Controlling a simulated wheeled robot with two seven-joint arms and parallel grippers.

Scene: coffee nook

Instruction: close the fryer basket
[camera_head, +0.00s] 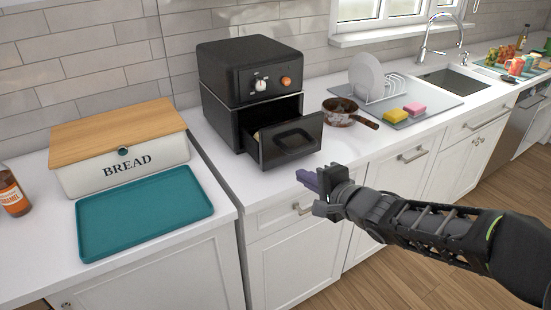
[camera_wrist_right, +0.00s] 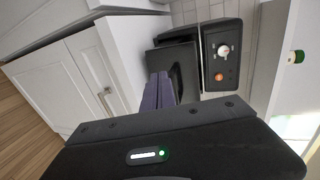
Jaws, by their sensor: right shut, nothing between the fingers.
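The black air fryer (camera_head: 252,62) stands on the counter against the wall, with a white and an orange knob on its front. Its basket (camera_head: 290,140) is pulled out toward me like a drawer, and I see into part of it. My right gripper (camera_head: 306,178) is shut and empty, in front of the basket and slightly to its right, apart from it. In the right wrist view the purple fingers (camera_wrist_right: 158,90) are together and point toward the open basket (camera_wrist_right: 172,68) and the fryer (camera_wrist_right: 221,58). My left gripper is not in view.
A teal tray (camera_head: 145,212) and a bread box (camera_head: 118,158) stand left of the fryer. A pan (camera_head: 345,113) sits close to the basket's right. A dish rack (camera_head: 385,90), sponges and a sink (camera_head: 452,80) lie farther right. The counter's front edge is below the gripper.

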